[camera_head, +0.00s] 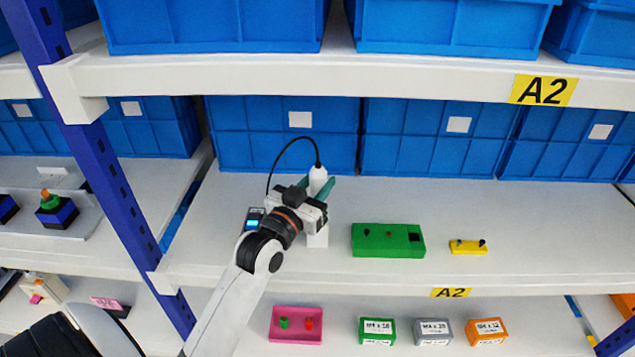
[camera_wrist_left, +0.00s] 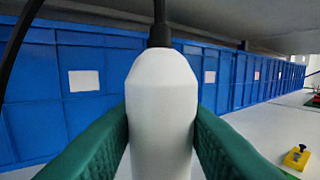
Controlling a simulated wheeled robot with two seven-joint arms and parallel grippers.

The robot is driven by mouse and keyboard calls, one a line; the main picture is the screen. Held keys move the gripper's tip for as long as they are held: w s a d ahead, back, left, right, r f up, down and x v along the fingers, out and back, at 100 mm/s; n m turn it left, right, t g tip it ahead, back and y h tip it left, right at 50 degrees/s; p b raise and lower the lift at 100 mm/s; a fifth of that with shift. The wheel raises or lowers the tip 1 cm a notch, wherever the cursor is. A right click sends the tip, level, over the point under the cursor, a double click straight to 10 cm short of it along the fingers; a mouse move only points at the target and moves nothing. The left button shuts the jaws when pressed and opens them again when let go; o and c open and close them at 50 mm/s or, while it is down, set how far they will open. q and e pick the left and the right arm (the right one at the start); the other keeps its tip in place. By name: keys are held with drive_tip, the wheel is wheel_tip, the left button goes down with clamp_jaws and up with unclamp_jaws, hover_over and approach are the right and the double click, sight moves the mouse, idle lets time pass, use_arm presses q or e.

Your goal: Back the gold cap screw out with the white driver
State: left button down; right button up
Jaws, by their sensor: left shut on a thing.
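My left gripper (camera_head: 319,186) has green fingers and is shut on the white driver (camera_head: 318,173). A black cable loops from the driver's top to the left. The left wrist view shows the driver's rounded white body (camera_wrist_left: 161,110) upright between both green fingers (camera_wrist_left: 160,140). A white block (camera_head: 317,238) stands on the shelf just below the gripper; I cannot tell whether the driver touches it. To the right lies a green block (camera_head: 388,248) with small dark pieces on top and a black square. I cannot make out the gold cap screw. My right gripper is out of view.
A yellow block (camera_head: 467,248) with dark pieces sits right of the green block. Blue bins (camera_head: 420,150) line the shelf's back. A white shelf beam (camera_head: 300,80) runs above. A blue post (camera_head: 110,190) stands left. A pink tray (camera_head: 297,338) and small boxes are below.

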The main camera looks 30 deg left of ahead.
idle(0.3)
use_arm(q)
drive_tip(key=shift+f, duration=0.35)
idle(0.5)
drive_tip(key=c, duration=0.9)
unclamp_jaws()
drive_tip(key=shift+f, duration=0.15)
drive_tip(key=s+b, duration=0.3)
drive_tip(key=s, duration=0.9)
drive_tip(key=shift+d+f+b, duration=0.3)
drive_tip(key=shift+d+f, duration=0.05)
drive_tip(key=shift+f, duration=0.05)
